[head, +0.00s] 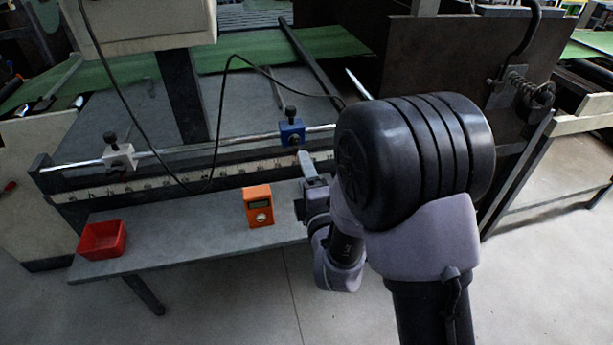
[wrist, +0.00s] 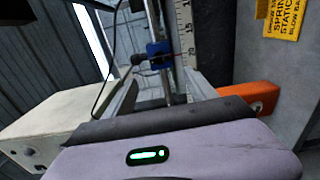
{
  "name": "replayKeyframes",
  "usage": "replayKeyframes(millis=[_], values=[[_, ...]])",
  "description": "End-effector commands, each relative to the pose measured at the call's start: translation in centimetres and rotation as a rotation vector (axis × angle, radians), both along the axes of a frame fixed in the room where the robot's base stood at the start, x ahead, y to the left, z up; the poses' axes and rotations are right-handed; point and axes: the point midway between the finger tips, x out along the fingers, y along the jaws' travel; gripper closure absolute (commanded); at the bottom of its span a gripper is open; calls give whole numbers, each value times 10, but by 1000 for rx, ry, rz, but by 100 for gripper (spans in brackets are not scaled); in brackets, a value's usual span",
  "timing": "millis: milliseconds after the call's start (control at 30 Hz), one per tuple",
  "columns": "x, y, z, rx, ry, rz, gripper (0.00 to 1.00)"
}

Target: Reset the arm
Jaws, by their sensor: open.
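My arm reaches in from the right in the head view, and its dark rounded joint hides part of the machine. The orange box also shows at the right of the wrist view (wrist: 252,94), partly hidden by my gripper's body. A blue clamp (head: 291,131) on the metal rod is beyond the gripper; it shows in the wrist view (wrist: 159,50).
A red tray (head: 101,253) stands at the left end of the grey shelf (head: 185,240). A white clamp (head: 119,154) sits on the rod's left part. A ruler strip (head: 150,185) runs behind the shelf. A black cable hangs across the machine. Floor in front is clear.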

Motion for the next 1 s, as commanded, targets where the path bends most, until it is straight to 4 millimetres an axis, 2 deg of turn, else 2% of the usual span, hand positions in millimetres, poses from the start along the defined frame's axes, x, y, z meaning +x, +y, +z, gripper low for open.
replayKeyframes(millis=[100,200,567,667,767,833,867,933,967,1000], values=[[-16,-5,-1,0,1,0,35],[-21,-6,0,0,-1,0,35],[-20,-6,0,1,-1,0,35],[-17,-14,7,52,29,-24,35],[-13,-45,29,281,169,-123,35],[-21,-73,47,528,322,-224,35],[-29,-83,53,638,394,-270,35],[-58,-103,62,879,554,-384,35],[-74,-110,66,979,620,-437,35],[-98,-117,70,1104,704,-512,35]])
